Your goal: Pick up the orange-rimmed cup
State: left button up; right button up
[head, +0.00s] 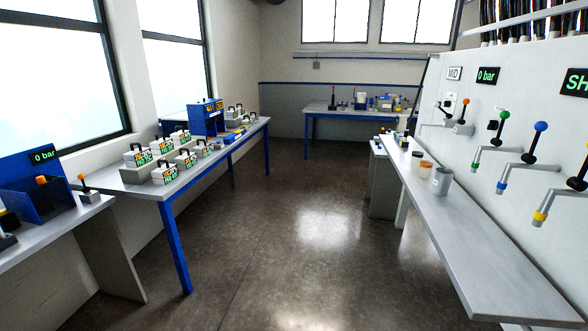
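A small cup with an orange upper band or rim (425,169) stands upright on the right-hand grey counter (490,250), close to the wall side. Just behind it is another small cup (416,159) with a darker, brownish top. In front of it, to the right, stands a larger white cup (442,181). The cups are small in the picture, so I cannot tell their exact rim details. Neither of my grippers is in view.
Taps with colored handles stick out from the right wall panel (520,110) above the counter. A blue-legged table (150,192) with several labeled white boxes stands left. Another table (340,112) stands at the back. The floor (280,220) between is clear.

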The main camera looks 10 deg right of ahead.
aim_at(425, 167)
jog(key=i, duration=3.75)
jog(key=z, duration=2.2)
